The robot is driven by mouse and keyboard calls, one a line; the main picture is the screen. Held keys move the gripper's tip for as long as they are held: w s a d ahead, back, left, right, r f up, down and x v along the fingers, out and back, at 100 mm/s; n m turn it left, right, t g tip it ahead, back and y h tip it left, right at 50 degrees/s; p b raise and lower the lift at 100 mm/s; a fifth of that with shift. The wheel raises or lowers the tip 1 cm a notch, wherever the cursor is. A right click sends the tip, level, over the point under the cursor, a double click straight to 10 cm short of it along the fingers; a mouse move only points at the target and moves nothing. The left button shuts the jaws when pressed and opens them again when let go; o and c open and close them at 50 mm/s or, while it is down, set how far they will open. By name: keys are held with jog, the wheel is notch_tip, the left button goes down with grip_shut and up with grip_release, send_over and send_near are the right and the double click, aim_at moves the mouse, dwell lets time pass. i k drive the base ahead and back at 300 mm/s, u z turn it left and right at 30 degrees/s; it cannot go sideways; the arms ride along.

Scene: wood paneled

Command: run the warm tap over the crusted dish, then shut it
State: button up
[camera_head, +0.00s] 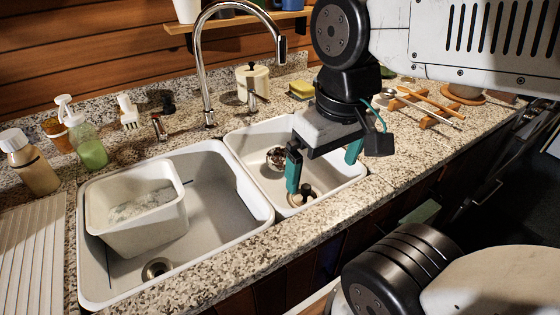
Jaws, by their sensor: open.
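The tap is a tall chrome gooseneck (201,70) behind the sink, its spout end up at the right, above the back of the small basin. A short handle with a red mark (158,127) stands left of its base, and a plain metal handle (252,98) stands to the right. No running water shows at the spout. A small round dish with dark crust (277,157) lies in the small right basin, partly hidden by my gripper. My gripper (322,174) is open and empty, its teal fingers apart above that basin, right of the dish.
A pale tub (105,198) with greyish contents sits in the large left basin (232,222). A dark knob on a round base (305,194) is in the small basin. Bottles (90,150) stand at left; a cream pot (258,78), yellow sponge (301,90) and wooden rack (428,104) are behind.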

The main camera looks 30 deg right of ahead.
aim_at(163, 136)
jog(key=k, duration=1.3)
jog(key=u, duration=0.7)
jog(key=i, duration=1.5)
jog(key=z, duration=0.7)
